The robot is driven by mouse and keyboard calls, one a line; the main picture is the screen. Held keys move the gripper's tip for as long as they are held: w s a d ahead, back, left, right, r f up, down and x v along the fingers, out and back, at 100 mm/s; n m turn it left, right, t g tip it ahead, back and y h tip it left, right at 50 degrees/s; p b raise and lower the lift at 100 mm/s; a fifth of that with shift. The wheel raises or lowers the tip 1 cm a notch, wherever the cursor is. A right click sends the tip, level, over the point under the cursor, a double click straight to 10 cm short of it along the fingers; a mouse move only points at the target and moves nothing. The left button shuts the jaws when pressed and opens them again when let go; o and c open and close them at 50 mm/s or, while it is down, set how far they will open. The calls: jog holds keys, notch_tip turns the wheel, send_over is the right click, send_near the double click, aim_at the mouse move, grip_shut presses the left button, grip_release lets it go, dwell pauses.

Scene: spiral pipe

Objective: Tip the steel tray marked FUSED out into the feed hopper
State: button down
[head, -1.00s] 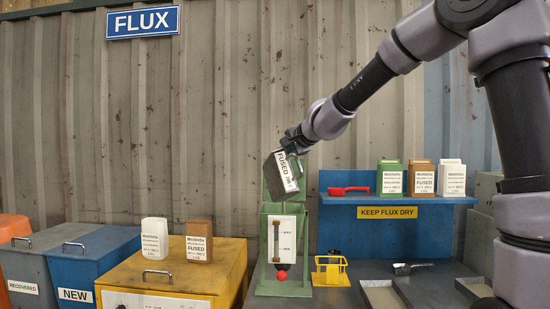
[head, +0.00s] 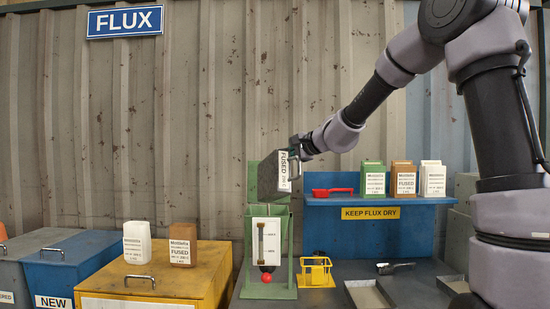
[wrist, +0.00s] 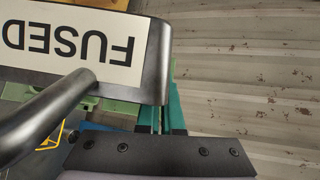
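The steel tray marked FUSED (head: 270,180) is in the air over the green feed hopper (head: 281,275), tipped steeply with its white label running down the side. The tray fills the upper left of the wrist view (wrist: 155,55), with its dark bar handle (wrist: 55,115) reaching to the lower left. My gripper (head: 299,148) is shut on the tray at its upper right. The fingers' contact with the handle is hidden. The hopper has a white gauge plate and a red knob on its front. The inside of the tray and any flux falling from it are not visible.
A yellow bin (head: 170,278) with two containers on top stands left of the hopper. A yellow wire holder (head: 316,271) is close on its right. A blue shelf (head: 378,208) holds a red scoop and several boxes. A metal scoop (head: 395,268) and shallow trays (head: 370,295) lie on the bench.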

jog(key=w+d+f+m+t+y, duration=0.1)
jog(key=w+d+f+m+y, duration=0.1)
jog(key=d, duration=0.5)
jog(key=shift+w+f+m+y, duration=0.2)
jog(key=shift+f+m+y, duration=0.4)
jog(key=shift+m, duration=0.5)
jog(key=shift+d+f, duration=0.1)
jog(key=s+a+r+n+g+h, duration=0.1)
jog(key=s+a+r+n+h, duration=0.1)
jog(key=a, duration=0.5)
jog(key=shift+s+r+n+h, duration=0.2)
jog(key=shift+r+n+h, duration=0.4)
jog(key=shift+r+n, duration=0.2)
jog(key=shift+a, duration=0.1)
